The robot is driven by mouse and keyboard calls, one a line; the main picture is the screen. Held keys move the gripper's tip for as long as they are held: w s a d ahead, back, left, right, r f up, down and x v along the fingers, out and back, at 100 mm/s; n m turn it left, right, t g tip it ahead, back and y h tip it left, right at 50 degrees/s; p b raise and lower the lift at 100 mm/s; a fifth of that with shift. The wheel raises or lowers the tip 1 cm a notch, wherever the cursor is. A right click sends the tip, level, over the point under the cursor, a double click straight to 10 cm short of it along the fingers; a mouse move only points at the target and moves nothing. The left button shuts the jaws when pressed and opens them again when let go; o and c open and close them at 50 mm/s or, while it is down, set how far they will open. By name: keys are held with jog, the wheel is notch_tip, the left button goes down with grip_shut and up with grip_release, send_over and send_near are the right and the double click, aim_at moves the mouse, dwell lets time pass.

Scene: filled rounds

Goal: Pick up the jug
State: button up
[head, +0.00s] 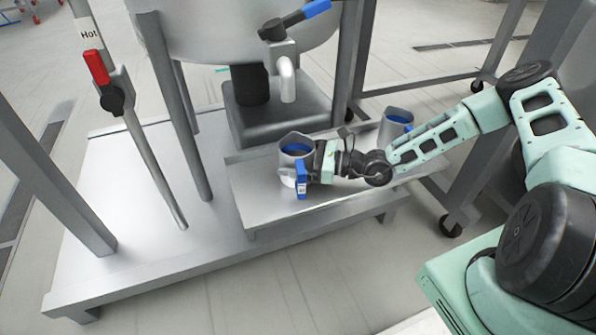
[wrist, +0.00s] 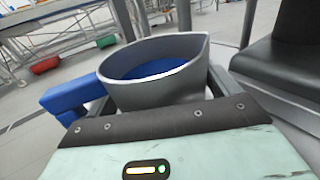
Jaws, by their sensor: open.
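A grey jug (head: 287,166) with blue liquid inside and a blue handle stands upright on the metal shelf under the tank spout. In the wrist view the jug (wrist: 160,95) fills the middle, its blue handle on the left. My gripper (head: 312,163) is at the jug's right side in the head view, level with its body. The fingers show on either side of the jug in the wrist view, open around it; the fingertips are hidden behind it. I cannot tell whether a finger touches it.
The spout (head: 287,80) hangs above and behind the near jug. A pipe with a red lever (head: 96,67) and frame legs stand to the left.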

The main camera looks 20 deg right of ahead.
jog(key=c, duration=0.9)
jog(key=shift+r, duration=0.1)
